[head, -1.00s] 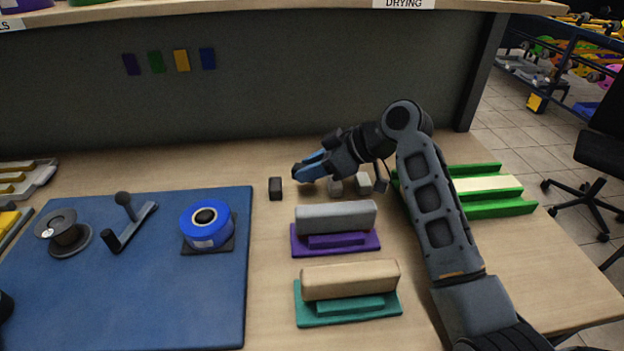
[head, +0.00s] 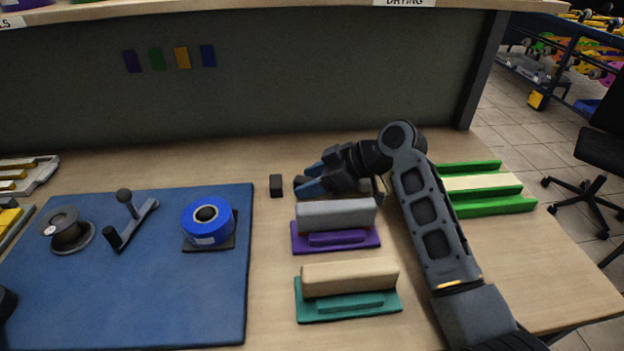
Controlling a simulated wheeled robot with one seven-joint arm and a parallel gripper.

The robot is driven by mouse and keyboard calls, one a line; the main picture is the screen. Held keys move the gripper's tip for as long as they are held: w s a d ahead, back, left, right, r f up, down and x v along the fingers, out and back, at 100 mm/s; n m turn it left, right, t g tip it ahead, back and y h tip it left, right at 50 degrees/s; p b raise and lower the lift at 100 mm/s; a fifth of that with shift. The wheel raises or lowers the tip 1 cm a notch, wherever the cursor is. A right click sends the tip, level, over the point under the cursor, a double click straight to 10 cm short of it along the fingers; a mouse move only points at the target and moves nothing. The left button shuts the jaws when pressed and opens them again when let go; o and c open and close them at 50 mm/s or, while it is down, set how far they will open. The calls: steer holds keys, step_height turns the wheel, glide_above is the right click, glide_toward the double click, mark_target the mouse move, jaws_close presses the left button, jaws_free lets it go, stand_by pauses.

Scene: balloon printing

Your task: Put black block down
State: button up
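My gripper (head: 303,182) reaches left, low over the table behind the purple-based press. Another dark block (head: 276,186) stands upright on the table just left of the fingertips, with a small gap between.
A grey block with a purple base (head: 337,233) and a beige block with a teal base (head: 350,290) lie in front of my gripper. A blue mat (head: 110,290) with a blue roll (head: 207,222) is at left. A green tray (head: 490,204) is at right.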

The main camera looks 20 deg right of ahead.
steer(key=shift+r, duration=0.25)
steer(key=v, duration=1.2)
steer(key=shift+b, duration=0.4)
steer(key=shift+f, duration=0.1)
